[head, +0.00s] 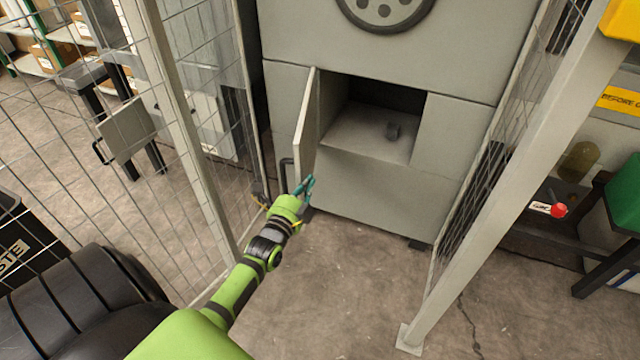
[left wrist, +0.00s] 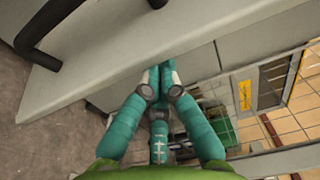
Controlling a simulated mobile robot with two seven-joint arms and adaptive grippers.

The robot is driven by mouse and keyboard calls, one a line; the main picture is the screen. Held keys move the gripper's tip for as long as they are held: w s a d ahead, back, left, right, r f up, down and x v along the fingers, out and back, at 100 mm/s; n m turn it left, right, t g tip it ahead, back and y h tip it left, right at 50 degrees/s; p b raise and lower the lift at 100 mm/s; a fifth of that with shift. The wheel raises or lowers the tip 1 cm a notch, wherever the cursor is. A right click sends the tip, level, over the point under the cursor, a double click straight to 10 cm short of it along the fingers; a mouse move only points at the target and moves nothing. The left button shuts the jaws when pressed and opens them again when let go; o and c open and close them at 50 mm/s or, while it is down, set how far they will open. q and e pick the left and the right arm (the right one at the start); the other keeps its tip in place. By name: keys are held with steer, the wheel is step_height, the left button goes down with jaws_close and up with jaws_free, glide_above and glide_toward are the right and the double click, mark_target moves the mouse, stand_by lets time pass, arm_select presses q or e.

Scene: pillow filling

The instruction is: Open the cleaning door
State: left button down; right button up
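The cleaning door (head: 306,126) is a grey panel on the front of the grey machine (head: 400,190). It stands swung out at its left side, seen nearly edge-on, and the compartment (head: 365,135) behind it is open. Its black handle (head: 286,174) is on the door's left-facing side. My left gripper (head: 308,185) is at the door's lower edge, on the opening side. In the left wrist view its teal fingertips (left wrist: 156,75) come together close to the door panel (left wrist: 130,45), with the handle (left wrist: 40,40) beyond. I see nothing held; contact with the door is unclear. My right gripper is not in view.
Mesh fencing (head: 215,90) stands left of the machine, and a pale post (head: 510,180) stands right. A black bin (head: 15,240) is at the left edge. The floor (head: 350,290) before the machine is clear.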

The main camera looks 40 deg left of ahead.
arm_select(q)
steer(key=s+a, duration=0.5)
steer(key=a, duration=0.4)
steer(key=shift+a+h, duration=0.2)
steer(key=shift+h, duration=0.1)
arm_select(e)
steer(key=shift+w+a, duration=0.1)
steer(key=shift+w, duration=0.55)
arm_select(q)
steer(key=shift+d, duration=0.1)
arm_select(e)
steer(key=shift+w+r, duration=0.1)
